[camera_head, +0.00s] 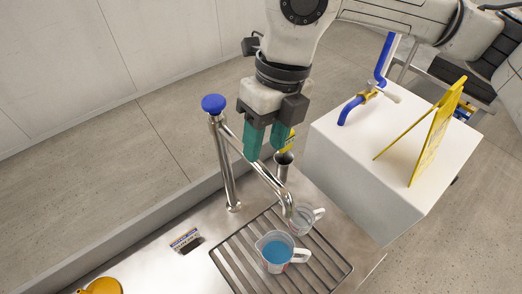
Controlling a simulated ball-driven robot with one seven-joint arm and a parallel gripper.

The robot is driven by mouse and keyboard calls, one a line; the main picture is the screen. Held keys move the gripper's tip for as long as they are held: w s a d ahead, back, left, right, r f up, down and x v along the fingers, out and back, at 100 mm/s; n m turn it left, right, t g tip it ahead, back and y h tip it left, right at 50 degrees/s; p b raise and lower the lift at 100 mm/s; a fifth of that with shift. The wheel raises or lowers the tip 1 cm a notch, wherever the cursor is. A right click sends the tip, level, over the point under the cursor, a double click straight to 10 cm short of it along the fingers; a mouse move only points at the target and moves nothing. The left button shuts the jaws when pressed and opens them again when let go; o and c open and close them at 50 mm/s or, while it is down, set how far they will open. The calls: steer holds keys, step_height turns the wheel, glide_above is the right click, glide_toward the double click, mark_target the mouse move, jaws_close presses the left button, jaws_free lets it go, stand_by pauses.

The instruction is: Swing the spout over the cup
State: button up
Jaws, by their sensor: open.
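The steel spout (264,174) runs from the top of an upright post (227,165) down to the right and ends in a downturned tip. The post has a blue round knob (213,103). A cup with blue liquid (277,254) and a clear cup (305,219) stand on the slatted grate. In the picture, the spout tip lies at the left edge of the clear cup, behind the blue-filled one. My gripper (265,152) has its teal fingers apart, above the middle of the spout. The left finger overlaps the spout in the picture; I cannot tell whether it touches.
The grate (236,269) is set in a steel counter (214,256). A label (185,239) and a yellow object (103,286) lie left.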

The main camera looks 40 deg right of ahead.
mark_target(261, 164)
steer(key=shift+a+f+p, duration=0.2)
steer(key=shift+f, duration=0.9)
steer(key=shift+a+f+p, duration=0.15)
steer(key=shift+a+f, duration=0.05)
steer(key=shift+f, duration=0.85)
jaws_close()
